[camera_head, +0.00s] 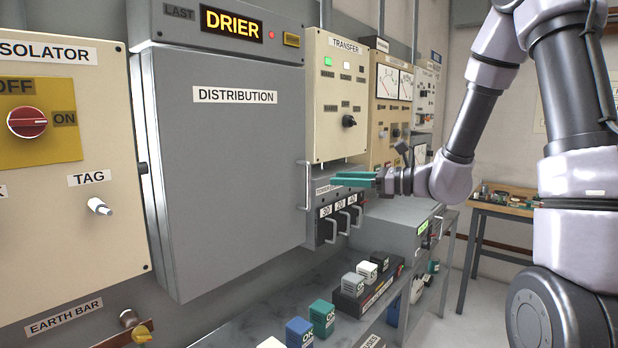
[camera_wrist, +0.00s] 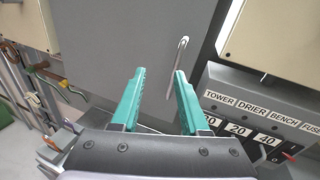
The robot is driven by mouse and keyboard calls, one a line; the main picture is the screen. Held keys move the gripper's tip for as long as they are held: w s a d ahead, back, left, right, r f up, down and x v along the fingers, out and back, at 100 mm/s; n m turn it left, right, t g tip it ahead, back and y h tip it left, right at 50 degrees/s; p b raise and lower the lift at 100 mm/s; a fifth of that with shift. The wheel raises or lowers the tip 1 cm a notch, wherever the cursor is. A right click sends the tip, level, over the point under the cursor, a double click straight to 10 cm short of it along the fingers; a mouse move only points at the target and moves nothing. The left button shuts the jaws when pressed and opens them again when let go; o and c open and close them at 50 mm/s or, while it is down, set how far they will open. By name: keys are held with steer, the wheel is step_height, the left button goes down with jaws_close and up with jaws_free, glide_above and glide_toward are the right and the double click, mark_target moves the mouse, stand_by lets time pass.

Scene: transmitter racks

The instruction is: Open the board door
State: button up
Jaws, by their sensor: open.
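The board door (camera_head: 225,160) is a large grey panel labelled DISTRIBUTION, and it looks closed. It also fills the upper middle of the wrist view (camera_wrist: 110,40). Its upright metal bar handle (camera_head: 307,187) is near the door's right edge. In the wrist view the handle (camera_wrist: 176,68) shows beyond the fingertips, close to the right one in the picture. My gripper (camera_head: 345,179) has teal fingers and points left at about handle height, with a visible gap to the handle. In the wrist view the gripper (camera_wrist: 159,72) is open and empty.
A fuse panel (camera_head: 343,210) with labelled black holders sits right of the door, below the cream TRANSFER panel (camera_head: 342,95). A shelf (camera_head: 270,306) with small blocks runs below. The isolator panel (camera_head: 70,160) is at left. A wooden table (camera_head: 510,211) stands back right.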

steer(key=w+a, duration=0.2)
steer(key=a, duration=0.1)
steer(key=w+a+m+t, duration=0.1)
steer(key=w+a, duration=0.2)
steer(key=w+a+f+m+t, duration=0.1)
steer(key=w+a, duration=0.1)
steer(key=a, duration=0.1)
steer(key=shift+w, duration=0.15)
jaws_close()
stand_by(1.5)
